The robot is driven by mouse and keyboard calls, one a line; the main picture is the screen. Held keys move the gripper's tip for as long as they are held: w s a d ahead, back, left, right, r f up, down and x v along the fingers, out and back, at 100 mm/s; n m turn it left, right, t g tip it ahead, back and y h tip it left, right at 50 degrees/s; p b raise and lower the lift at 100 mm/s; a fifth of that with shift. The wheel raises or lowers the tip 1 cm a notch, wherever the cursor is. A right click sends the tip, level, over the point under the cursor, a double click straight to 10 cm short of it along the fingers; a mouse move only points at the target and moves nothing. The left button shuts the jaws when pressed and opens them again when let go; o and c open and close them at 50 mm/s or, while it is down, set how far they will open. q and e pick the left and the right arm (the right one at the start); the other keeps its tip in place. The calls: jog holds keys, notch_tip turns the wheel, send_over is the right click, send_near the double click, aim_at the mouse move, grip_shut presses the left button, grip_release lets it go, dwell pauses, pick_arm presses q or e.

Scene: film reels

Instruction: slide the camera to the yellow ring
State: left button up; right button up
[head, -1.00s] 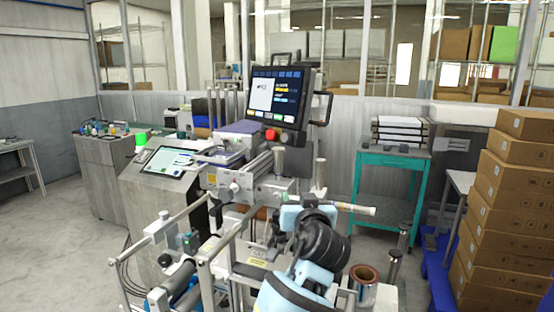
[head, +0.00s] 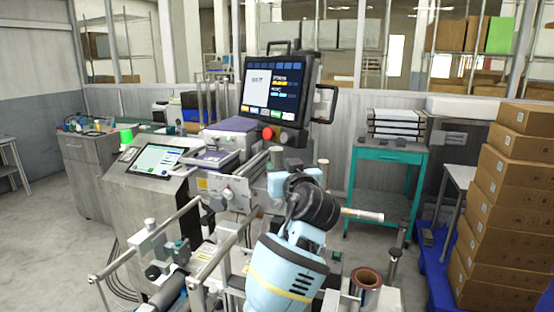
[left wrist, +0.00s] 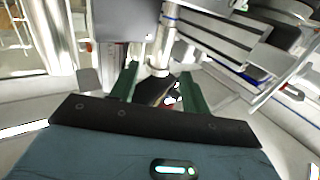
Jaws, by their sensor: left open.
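My left gripper (head: 284,184) reaches in front of the labelling machine (head: 228,190), below its screen; my arm and black wrist hide part of the machine. In the left wrist view my left gripper (left wrist: 158,88) has its two green fingers apart. A dark object (left wrist: 152,90) shows between and beyond them, near a silver post (left wrist: 162,45); I cannot tell whether it is the camera, or whether the fingers touch it. A pale rod (head: 362,214) sticks out right of my wrist. I cannot make out the yellow ring. My right gripper is not in view.
A monitor (head: 279,88) with a red button stands above the machine. A tilted touch panel (head: 160,158) is at its left. Metal bars and rollers (head: 160,245) lie in front. A teal cart (head: 388,155) and stacked boxes (head: 510,200) stand to the right.

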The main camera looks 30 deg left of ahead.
aim_at(277, 159)
pick_arm(q)
jog(key=x, duration=0.5)
jog(key=shift+w+a, duration=0.2)
jog(key=shift+a, duration=0.1)
grip_shut()
